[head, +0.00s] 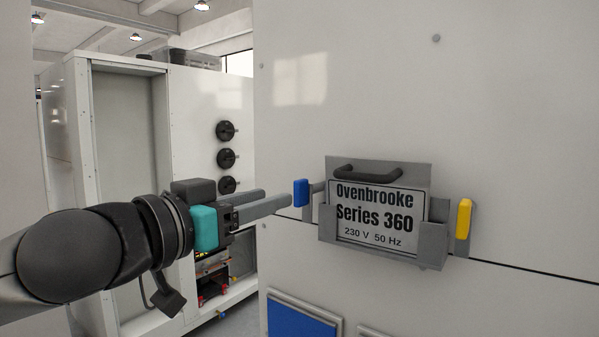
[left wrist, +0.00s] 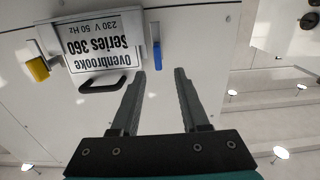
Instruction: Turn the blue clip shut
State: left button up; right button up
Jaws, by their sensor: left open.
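The blue clip (head: 301,192) stands upright on the white wall panel, just left of the grey plate holder. In the left wrist view, the blue clip (left wrist: 157,55) lies ahead of the fingertips, in line with the gap between them. My left gripper (head: 277,198) comes in from the left with its fingers apart, pointing at the clip. In the left wrist view, the left gripper (left wrist: 160,73) is open with nothing between its fingers. The fingertips look close to the clip, but I cannot tell whether they touch it. My right gripper is not in view.
The nameplate (head: 376,217) sits in the grey holder (head: 432,250), with a black handle (head: 367,172) above it. A yellow clip (head: 464,220) stands upright at the holder's right side. A white cabinet with black knobs (head: 226,158) stands behind the left arm. The panel above is clear.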

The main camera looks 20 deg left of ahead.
aim_at(295, 192)
pick_arm(q)
jog(key=shift+w+d+r+p, duration=0.1)
jog(key=shift+w+d+p, duration=0.3)
jog(key=shift+p, duration=0.6)
jog(key=shift+p+x, duration=0.85)
jog(key=shift+x, duration=2.7)
grip_shut()
